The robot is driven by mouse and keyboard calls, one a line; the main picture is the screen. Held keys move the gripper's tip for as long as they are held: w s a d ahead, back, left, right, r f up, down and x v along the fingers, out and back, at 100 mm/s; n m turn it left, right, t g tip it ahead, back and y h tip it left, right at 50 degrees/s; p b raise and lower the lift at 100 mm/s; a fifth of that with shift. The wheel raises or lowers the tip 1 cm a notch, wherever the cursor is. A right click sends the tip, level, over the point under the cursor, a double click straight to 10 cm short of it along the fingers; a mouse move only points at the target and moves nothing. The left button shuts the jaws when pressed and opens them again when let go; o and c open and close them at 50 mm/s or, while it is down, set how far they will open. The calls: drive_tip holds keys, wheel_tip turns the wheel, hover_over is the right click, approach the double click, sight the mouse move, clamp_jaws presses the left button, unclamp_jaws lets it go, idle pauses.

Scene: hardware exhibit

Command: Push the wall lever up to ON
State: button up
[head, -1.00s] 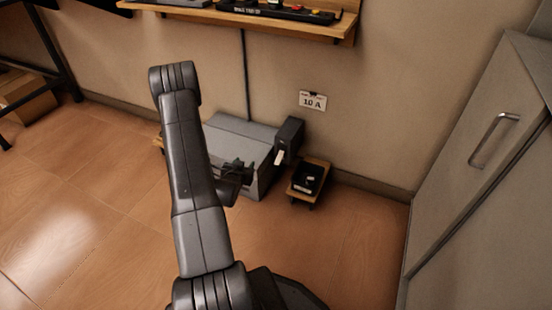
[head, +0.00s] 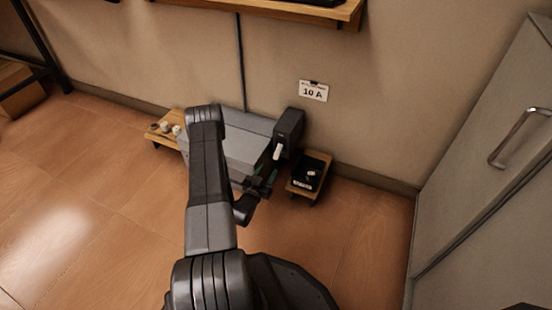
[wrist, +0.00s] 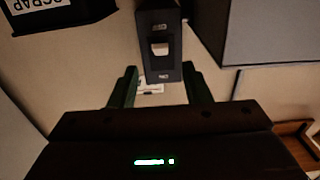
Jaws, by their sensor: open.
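The wall lever is a pale handle (head: 279,151) on the front of a dark upright switch box (head: 289,128) fixed low on the wall. The handle sits at the lower part of the box in the head view. The wrist view, which looks inverted, shows the pale handle (wrist: 160,48) on the box face, ahead of my fingertips. My gripper (head: 262,184) is just below and in front of the lever. In the wrist view its two fingers (wrist: 160,86) are spread and empty, and contact with the lever cannot be made out. The ON mark is not readable.
A grey box (head: 246,150) stands left of the switch. A black tray (head: 308,172), marked SCRAP in the wrist view, sits on a small wooden stand to the right. A grey cabinet (head: 470,200) stands at right.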

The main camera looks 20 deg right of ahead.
sight(275, 158)
drive_tip(key=b+x, duration=0.2)
drive_tip(key=x, duration=0.7)
drive_tip(key=shift+w+d, duration=0.15)
drive_tip(key=shift+w, duration=0.05)
clamp_jaws()
